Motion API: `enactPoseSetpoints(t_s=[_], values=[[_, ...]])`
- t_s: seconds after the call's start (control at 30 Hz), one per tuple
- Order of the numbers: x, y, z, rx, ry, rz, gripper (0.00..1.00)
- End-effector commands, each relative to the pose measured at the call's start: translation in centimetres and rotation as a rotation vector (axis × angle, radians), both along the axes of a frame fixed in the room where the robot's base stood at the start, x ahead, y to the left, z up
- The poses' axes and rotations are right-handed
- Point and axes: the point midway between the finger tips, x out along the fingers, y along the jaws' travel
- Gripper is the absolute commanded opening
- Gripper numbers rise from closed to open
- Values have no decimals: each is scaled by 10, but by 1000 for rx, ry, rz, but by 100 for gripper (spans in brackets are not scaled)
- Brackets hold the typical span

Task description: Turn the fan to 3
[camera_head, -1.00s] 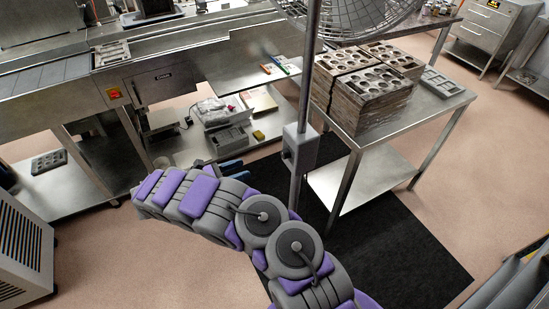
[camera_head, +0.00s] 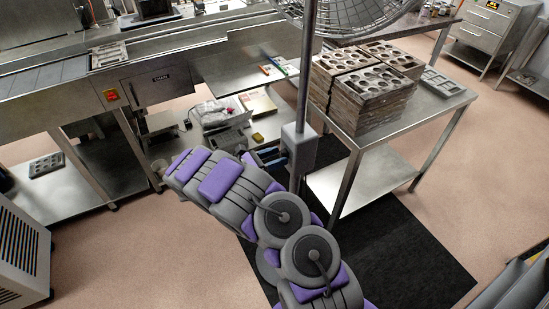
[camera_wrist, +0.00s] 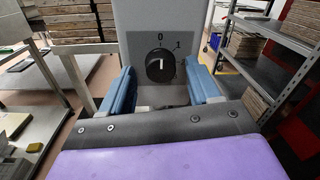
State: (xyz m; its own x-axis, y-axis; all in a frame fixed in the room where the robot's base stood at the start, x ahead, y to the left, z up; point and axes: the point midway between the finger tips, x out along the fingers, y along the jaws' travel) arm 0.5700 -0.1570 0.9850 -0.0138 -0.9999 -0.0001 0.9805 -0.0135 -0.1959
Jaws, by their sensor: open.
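The fan (camera_head: 350,15) stands on a grey pole, its wire cage cut off by the top edge of the head view. A grey control box (camera_head: 299,146) is fixed to the pole. In the wrist view a black knob (camera_wrist: 160,65) sits on the box face, its white mark pointing up at 0; a 1 is printed to its upper right and other marks at the right are partly hidden. My gripper (camera_wrist: 160,88) is open, with one blue finger at each side of the knob and apart from it. In the head view the gripper is beside the box, partly hidden by my arm.
A steel table (camera_head: 440,93) with stacked moulds (camera_head: 365,100) stands right of the pole. A steel mould line (camera_head: 60,95) runs along the left. A black mat (camera_head: 400,250) lies on the floor. Shelving (camera_wrist: 275,45) stands at the right in the wrist view.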

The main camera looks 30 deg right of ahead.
Motion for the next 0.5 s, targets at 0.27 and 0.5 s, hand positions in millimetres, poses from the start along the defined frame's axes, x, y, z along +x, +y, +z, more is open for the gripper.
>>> enactPoseSetpoints(t_s=[0.27,0.5], values=[[0,1,0,0,0,1,51],[0,1,0,0,0,1,28]])
